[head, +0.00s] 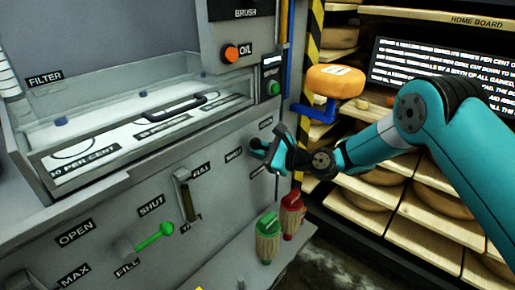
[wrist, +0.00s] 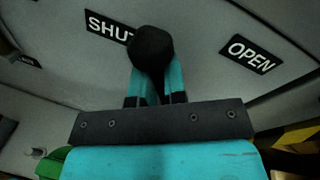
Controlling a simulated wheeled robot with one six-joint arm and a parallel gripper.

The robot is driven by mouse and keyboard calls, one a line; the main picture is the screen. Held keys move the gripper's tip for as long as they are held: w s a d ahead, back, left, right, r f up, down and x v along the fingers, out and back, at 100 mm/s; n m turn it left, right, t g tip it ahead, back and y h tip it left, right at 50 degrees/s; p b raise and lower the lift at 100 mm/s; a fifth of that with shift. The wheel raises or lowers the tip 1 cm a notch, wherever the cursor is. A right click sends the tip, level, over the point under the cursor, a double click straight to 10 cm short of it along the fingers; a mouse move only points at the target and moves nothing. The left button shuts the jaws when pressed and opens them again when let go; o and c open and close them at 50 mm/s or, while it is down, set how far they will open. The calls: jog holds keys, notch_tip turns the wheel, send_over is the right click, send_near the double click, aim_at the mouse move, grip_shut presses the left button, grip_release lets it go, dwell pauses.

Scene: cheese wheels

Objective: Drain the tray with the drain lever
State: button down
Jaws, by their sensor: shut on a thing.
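My gripper (head: 266,152) is at the right end of the grey machine front, shut on a dark round knob. The wrist view shows this black knob (wrist: 151,50) between the fingers of my gripper (wrist: 153,88); I take it for the drain lever. The lever's stem is hidden. In the wrist view a SHUT label (wrist: 108,27) lies left of the knob and an OPEN label (wrist: 250,54) lies to its right. The tray (head: 50,165) is set in the machine top, with a dark handle above it; its liquid level cannot be told.
A green lever (head: 153,236) by a FILL label sits lower left, near its own OPEN and SHUT labels. A green brush (head: 267,238) and a red one (head: 291,213) stand below my gripper. An orange wheel (head: 336,81) and shelves of cheese are at the right.

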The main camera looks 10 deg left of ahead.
jog(key=shift+w+d+r+m+y+p, duration=0.15)
jog(key=shift+w+r+m+y+p, duration=0.15)
jog(key=shift+m, duration=0.6)
jog(key=shift+w+d+r+m+y+p, duration=0.1)
jog(key=shift+w+r+m+y+p, duration=0.2)
jog(key=shift+m, duration=0.6)
jog(key=shift+r, duration=0.15)
jog(key=shift+w+r, duration=0.1)
jog(key=c, duration=1.2)
grip_release()
jog(key=shift+d, duration=0.15)
jog(key=b+v, duration=0.7)
jog(key=v, duration=1)
jog(key=shift+d, duration=0.2)
